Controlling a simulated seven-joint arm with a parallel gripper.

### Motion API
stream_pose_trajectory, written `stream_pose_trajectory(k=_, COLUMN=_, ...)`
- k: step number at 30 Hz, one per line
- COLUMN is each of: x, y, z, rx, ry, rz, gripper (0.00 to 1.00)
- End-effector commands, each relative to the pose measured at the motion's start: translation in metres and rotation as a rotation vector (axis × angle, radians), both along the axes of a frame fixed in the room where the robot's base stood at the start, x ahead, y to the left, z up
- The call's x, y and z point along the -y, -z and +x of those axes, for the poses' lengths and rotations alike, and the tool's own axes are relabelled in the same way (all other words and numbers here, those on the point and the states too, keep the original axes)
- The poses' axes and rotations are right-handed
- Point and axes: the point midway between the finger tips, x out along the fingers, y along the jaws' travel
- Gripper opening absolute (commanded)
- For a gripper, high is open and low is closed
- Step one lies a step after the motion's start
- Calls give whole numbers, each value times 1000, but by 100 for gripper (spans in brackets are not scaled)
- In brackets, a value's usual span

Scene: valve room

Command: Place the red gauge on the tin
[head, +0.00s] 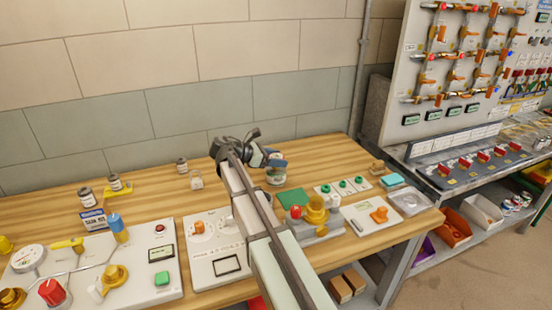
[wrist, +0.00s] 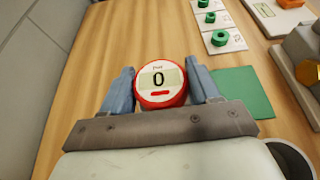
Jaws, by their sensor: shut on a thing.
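The red gauge (wrist: 160,84) is round with a red rim and a white face reading 0. It sits between the two blue fingers of my gripper (wrist: 161,88), which is shut on it. In the head view my gripper (head: 262,157) is over the back part of the wooden table, and I cannot make out the gauge there. In the wrist view the gauge and gripper hide whatever is directly beneath. Whether gauge and tin touch I cannot tell.
A green mat (head: 293,198) lies beside the can, with a brass-coloured fitting (head: 316,209) in front. Green rings (head: 343,184) on white cards are to the right. A dark round rim (wrist: 290,158) shows in the wrist view's lower right corner.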

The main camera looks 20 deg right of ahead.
Motion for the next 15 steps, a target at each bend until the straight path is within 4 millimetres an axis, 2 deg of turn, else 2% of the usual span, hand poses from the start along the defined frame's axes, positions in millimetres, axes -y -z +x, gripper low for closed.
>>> stream_pose_trajectory(k=1, x=0, y=1, z=0, rx=0, ry=0, rz=0, gripper=63)
stream_pose_trajectory(k=9, x=0, y=0, z=0, rx=0, ry=0, rz=0, gripper=87)
stream_pose_trajectory(k=15, x=0, y=0, z=0, rx=0, ry=0, rz=0, gripper=87)
